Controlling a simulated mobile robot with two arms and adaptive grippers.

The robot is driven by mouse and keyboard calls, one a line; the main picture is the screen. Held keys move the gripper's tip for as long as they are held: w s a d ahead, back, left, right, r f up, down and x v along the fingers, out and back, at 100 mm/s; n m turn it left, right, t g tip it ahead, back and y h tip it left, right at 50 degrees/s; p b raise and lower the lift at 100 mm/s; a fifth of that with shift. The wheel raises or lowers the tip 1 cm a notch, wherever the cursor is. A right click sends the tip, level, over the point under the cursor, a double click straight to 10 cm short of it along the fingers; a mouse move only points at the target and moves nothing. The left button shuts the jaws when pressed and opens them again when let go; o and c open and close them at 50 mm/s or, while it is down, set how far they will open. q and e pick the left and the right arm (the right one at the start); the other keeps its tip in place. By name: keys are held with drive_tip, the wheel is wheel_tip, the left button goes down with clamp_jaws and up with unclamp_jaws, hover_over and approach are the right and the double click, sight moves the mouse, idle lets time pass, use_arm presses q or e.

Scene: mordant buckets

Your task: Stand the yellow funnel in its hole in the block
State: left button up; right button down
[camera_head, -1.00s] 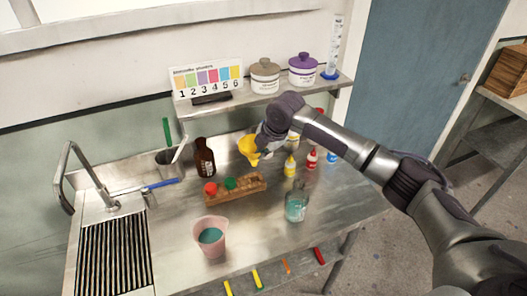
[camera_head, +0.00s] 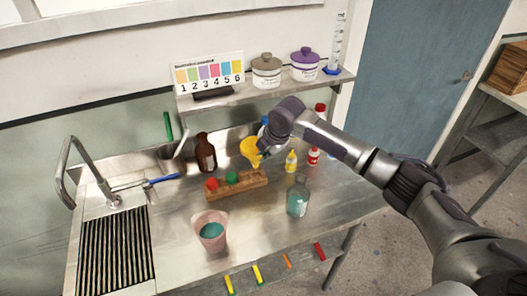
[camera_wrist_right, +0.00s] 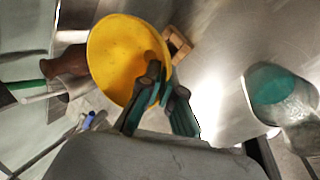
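The yellow funnel (camera_head: 250,149) is at the right gripper, above the steel counter behind the block, its mouth tilted and its narrow end pointing down. In the right wrist view the funnel's wide bowl (camera_wrist_right: 115,55) shows beside the fingers. My right gripper (camera_head: 266,145) appears shut on the funnel; its fingertips (camera_wrist_right: 166,84) are close together at the funnel's edge. The wooden block (camera_head: 255,187) lies on the counter just in front, with a red and a green cap on its left part. A corner of the block (camera_wrist_right: 178,42) shows past the funnel. My left gripper is out of view.
A brown bottle (camera_head: 206,152) stands left of the funnel. A yellow dropper bottle (camera_head: 291,161) and a red one (camera_head: 314,156) stand right. A glass bottle (camera_head: 298,200) and a pink beaker (camera_head: 210,232) stand in front. The shelf (camera_head: 228,100) runs behind.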

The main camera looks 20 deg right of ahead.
drive_tip(key=shift+f+b, duration=0.95)
drive_tip(key=shift+f, duration=1.8)
drive_tip(key=c, duration=1.8)
unclamp_jaws()
drive_tip(key=shift+c, duration=0.2)
drive_tip(key=o, duration=0.6)
drive_tip(key=v, duration=1.2)
